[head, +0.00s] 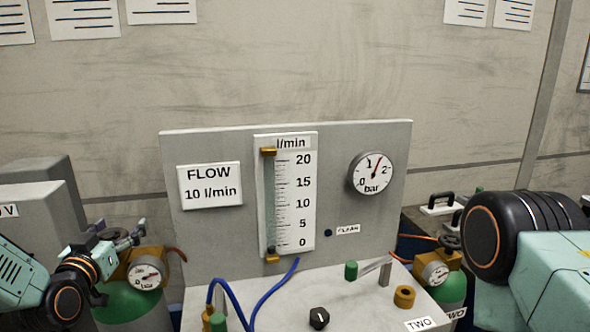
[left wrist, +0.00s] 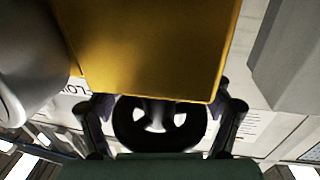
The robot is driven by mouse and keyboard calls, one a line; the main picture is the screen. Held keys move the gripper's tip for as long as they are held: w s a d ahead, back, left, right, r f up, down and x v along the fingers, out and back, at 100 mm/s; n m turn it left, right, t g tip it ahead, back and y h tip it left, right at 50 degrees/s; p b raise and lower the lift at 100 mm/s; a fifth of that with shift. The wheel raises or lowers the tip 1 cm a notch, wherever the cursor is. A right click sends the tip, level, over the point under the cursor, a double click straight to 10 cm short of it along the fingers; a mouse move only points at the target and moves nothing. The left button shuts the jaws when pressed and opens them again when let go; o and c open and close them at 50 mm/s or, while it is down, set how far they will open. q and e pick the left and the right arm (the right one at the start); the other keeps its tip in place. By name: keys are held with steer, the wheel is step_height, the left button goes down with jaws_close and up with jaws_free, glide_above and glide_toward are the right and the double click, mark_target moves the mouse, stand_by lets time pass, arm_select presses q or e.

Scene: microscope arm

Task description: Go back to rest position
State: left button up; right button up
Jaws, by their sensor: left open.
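My left gripper (head: 126,238) is open at the left cylinder's brass valve block (head: 150,258), just above the green cylinder (head: 130,300). In the left wrist view its two dark fingers (left wrist: 163,118) stand on either side of a black handwheel (left wrist: 125,130). I cannot tell whether they touch it. The brass block (left wrist: 150,45) fills the upper middle of that view. In the head view the handwheel is hidden at the gripper. My right arm (head: 545,260) comes in from the right, but its gripper is out of view.
A grey flow panel (head: 230,235) stands in the middle, with a scale (head: 290,190) and a bar dial (head: 371,173). Blue hoses (head: 265,295) run over its base. A second green cylinder (head: 452,289), with a gauge and black handwheel, stands beside my right arm. Grey boxes (head: 45,205) stand behind my left gripper.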

arm_select(q)
steer(key=shift+a+n+y, duration=0.15)
steer(key=shift+n+y, duration=0.35)
steer(key=shift+y, duration=0.3)
steer(key=shift+a+y+b, duration=0.1)
steer(key=shift+y+b, duration=0.2)
